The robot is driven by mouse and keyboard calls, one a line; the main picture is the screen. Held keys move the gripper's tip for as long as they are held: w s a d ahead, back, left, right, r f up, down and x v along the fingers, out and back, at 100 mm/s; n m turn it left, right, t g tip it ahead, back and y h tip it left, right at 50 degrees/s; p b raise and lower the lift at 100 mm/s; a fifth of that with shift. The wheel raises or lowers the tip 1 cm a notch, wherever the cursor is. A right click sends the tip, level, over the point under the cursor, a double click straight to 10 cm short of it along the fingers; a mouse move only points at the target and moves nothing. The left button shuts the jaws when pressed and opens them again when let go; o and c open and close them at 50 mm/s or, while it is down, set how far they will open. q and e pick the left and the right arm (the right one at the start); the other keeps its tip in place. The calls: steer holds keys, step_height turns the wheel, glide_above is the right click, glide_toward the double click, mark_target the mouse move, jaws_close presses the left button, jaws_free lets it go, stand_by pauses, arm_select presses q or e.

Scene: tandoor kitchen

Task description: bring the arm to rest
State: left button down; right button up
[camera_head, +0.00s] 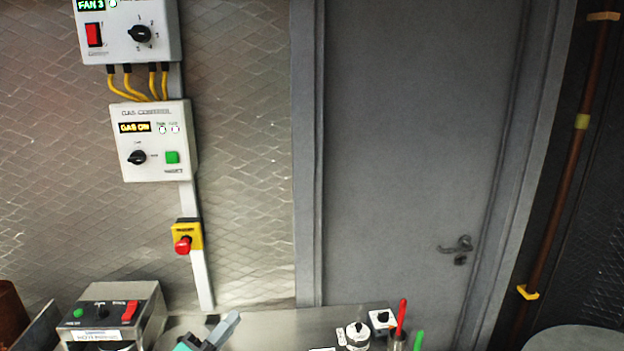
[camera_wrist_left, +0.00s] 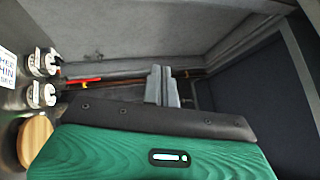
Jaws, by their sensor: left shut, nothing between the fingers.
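My left gripper (camera_head: 226,328) shows at the bottom edge of the head view, low over the steel counter, with grey fingers and a teal part behind them. In the left wrist view my left gripper (camera_wrist_left: 163,86) has its two fingers side by side, shut and empty. Most of my left arm is out of the head view. My right gripper is in neither view.
A control box (camera_head: 112,312) stands left of my left gripper on the counter (camera_head: 270,322). White round-knobbed devices (camera_head: 358,334) and red and green handles (camera_head: 402,316) are to the right. A gas control panel (camera_head: 153,141) and emergency stop (camera_head: 186,238) hang above. A grey door (camera_head: 410,150) stands behind.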

arm_select(q)
steer(key=s+a+f+n+g+y, duration=0.2)
steer(key=s+a+f+n+y, duration=0.3)
steer(key=n, duration=0.4)
steer(key=s+a+f+n+g+y, duration=0.2)
steer(key=s+a+f+n+y, duration=0.1)
steer(key=f+n+y, duration=0.45)
steer(key=s+d+f+n+g+h, duration=0.1)
steer(key=s+f+n+g, duration=0.4)
steer(key=s, duration=0.6)
steer(key=s+f+n+g, duration=0.2)
steer(key=s+f+g, duration=0.45)
steer(key=s, duration=0.35)
step_height(320, 180, down, 34)
steer(key=s+b, duration=0.1)
steer(key=b, duration=0.1)
steer(key=s+a+f+g+b, duration=0.1)
steer(key=s+a+f, duration=0.2)
steer(key=s+f, duration=1.6)
steer(key=shift+a+f+g, duration=0.15)
steer(key=shift+f+g, duration=0.2)
steer(key=shift+f, duration=0.05)
